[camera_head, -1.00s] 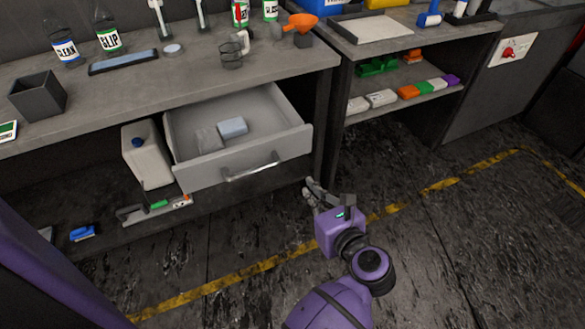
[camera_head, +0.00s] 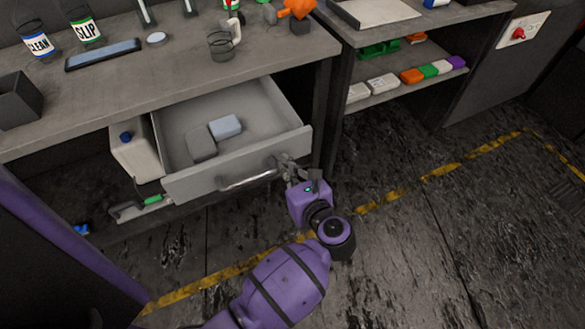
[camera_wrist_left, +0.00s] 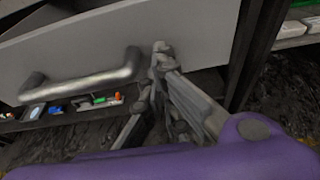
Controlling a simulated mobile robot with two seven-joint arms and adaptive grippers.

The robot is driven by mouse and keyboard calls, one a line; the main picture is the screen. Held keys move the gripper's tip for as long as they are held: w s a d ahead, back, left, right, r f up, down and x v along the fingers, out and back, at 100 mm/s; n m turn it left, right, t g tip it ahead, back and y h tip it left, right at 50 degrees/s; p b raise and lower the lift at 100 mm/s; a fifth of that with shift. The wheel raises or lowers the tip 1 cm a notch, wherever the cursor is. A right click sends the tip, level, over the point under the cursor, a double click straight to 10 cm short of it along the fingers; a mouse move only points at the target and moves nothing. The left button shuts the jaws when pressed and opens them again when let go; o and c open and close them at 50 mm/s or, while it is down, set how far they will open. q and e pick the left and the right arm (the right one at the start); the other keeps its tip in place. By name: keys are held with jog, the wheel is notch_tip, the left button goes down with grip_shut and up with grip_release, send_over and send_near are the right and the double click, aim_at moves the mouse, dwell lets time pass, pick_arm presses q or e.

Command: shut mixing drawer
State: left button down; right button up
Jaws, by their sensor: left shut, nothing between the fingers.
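The grey mixing drawer (camera_head: 190,180) is pulled out from under the bench. It holds a grey block (camera_head: 201,144) and a light blue block (camera_head: 225,126). Its front has a bar handle (camera_head: 248,180). My left gripper (camera_head: 286,163) is shut and empty at the right end of the drawer front, to the right of the handle. In the left wrist view its fingertips (camera_wrist_left: 159,52) are close against the drawer front (camera_wrist_left: 190,30), right of the handle (camera_wrist_left: 85,82). I cannot tell whether they touch it. My right gripper is not in view.
A white jug (camera_head: 133,158) stands on the low shelf left of the drawer. The bench top (camera_head: 150,75) above carries bottles and a wire cup holder (camera_head: 222,45). A shelf unit (camera_head: 400,90) stands to the right. The floor in front is clear.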

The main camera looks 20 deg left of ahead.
aim_at(251, 111)
pick_arm(q)
jog(key=shift+a, duration=0.1)
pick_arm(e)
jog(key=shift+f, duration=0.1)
pick_arm(q)
jog(key=w+a+b, duration=0.1)
jog(key=w+a, duration=0.4)
jog(key=a, duration=0.1)
jog(key=w+a+b, duration=0.1)
jog(key=w+a, duration=0.5)
jog(key=w+a+b, duration=0.1)
jog(key=w+a, duration=0.4)
jog(key=a, duration=0.2)
jog(key=shift+w, duration=0.15)
jog(key=shift+w+a, duration=0.45)
jog(key=shift+a, duration=0.05)
jog(key=shift+r, duration=0.1)
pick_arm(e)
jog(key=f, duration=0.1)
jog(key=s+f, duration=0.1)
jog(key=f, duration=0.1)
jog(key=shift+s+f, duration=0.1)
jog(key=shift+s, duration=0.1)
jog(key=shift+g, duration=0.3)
